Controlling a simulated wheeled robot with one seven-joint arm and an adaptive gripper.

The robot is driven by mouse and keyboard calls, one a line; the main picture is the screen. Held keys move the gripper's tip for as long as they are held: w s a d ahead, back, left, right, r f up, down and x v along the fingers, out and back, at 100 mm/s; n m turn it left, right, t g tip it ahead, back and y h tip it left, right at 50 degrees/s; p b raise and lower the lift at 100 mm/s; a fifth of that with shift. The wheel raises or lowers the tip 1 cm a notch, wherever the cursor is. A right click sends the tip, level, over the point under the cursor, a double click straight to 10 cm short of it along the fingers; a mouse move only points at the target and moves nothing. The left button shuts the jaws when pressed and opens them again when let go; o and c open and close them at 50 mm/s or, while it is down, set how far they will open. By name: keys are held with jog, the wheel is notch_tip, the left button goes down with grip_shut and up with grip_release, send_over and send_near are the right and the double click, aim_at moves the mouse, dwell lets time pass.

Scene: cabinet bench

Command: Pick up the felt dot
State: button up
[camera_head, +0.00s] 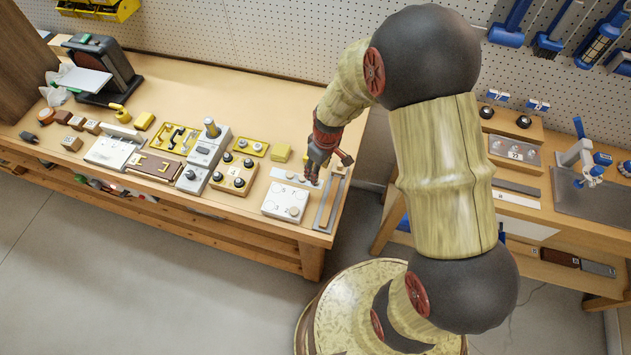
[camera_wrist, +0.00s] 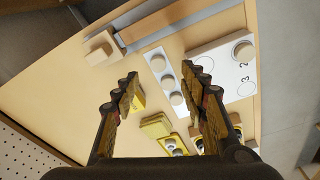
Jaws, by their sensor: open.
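My gripper (camera_wrist: 165,84) is open and empty, its two fingers spread wide. In the head view my gripper (camera_head: 318,170) hangs above the right end of the left bench, over the white strip (camera_head: 290,177). In the wrist view the white strip (camera_wrist: 153,55) lies between the fingertips and bears several pale round dots, one of them a felt-like dot (camera_wrist: 168,82). The white numbered board (camera_wrist: 218,50) beside it also bears pale discs, one disc (camera_wrist: 243,51) near its far edge. I cannot tell which dot is the felt one.
The numbered board (camera_head: 273,207) sits at the bench's front right. A grey rail (camera_head: 325,213) with a wooden block (camera_wrist: 101,47) lies by the right edge. Yellow blocks (camera_wrist: 156,126) and a knob panel (camera_head: 234,174) stand close by. A gap separates the right bench.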

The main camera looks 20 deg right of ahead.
jog(key=f, duration=0.2)
jog(key=w+f+b, duration=0.1)
jog(key=f, duration=0.4)
jog(key=shift+w+a+f, duration=0.2)
jog(key=shift+f, duration=0.05)
jog(key=c, duration=0.7)
jog(key=shift+c, duration=0.7)
jog(key=shift+r, duration=0.1)
